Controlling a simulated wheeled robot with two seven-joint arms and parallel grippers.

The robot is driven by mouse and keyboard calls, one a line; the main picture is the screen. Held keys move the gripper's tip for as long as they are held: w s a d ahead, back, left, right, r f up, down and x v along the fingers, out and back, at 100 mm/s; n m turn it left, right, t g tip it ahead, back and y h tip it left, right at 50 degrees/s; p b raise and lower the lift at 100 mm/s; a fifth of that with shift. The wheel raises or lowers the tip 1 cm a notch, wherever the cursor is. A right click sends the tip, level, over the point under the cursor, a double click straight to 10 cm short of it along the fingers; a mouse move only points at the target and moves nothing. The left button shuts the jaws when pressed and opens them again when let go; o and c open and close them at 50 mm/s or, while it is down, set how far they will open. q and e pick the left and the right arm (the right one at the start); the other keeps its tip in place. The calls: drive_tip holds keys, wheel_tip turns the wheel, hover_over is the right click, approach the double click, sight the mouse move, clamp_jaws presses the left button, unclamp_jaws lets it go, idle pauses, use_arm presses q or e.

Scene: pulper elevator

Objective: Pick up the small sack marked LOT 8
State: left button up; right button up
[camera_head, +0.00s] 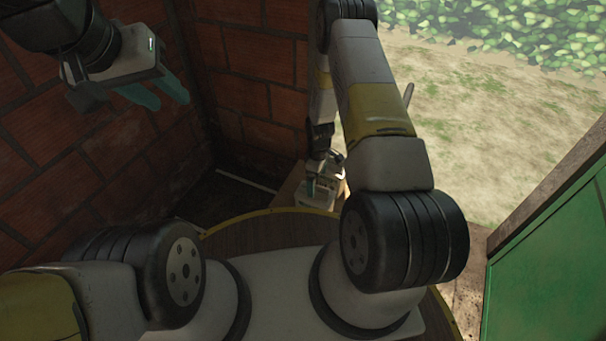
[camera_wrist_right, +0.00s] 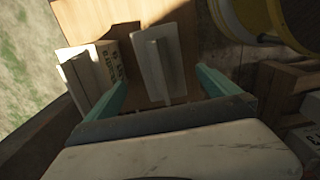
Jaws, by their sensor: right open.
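No marking shows on this sack. Left of it in the wrist view stands another pale sack (camera_wrist_right: 79,77) with dark print on its side, too small to read. I cannot tell which one is LOT 8. In the head view my right gripper (camera_head: 320,186) is low over a pale object. My left gripper (camera_head: 158,88) hangs empty by the brick wall; its opening is unclear.
The sacks rest on a wooden surface (camera_wrist_right: 85,20). Wooden crate-like pieces (camera_wrist_right: 284,90) and another printed pale item (camera_wrist_right: 303,142) are to the right in the wrist view. A brick wall (camera_head: 60,140) is at left, a green panel (camera_head: 550,265) at right.

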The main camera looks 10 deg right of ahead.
sight(316, 190)
wheel_tip(316, 190, down, 7)
drive_tip(key=shift+a+f, duration=0.1)
drive_tip(key=shift+a, duration=0.05)
drive_tip(key=shift+c, duration=0.4)
drive_tip(key=c, duration=2)
drive_tip(key=shift+c, duration=0.2)
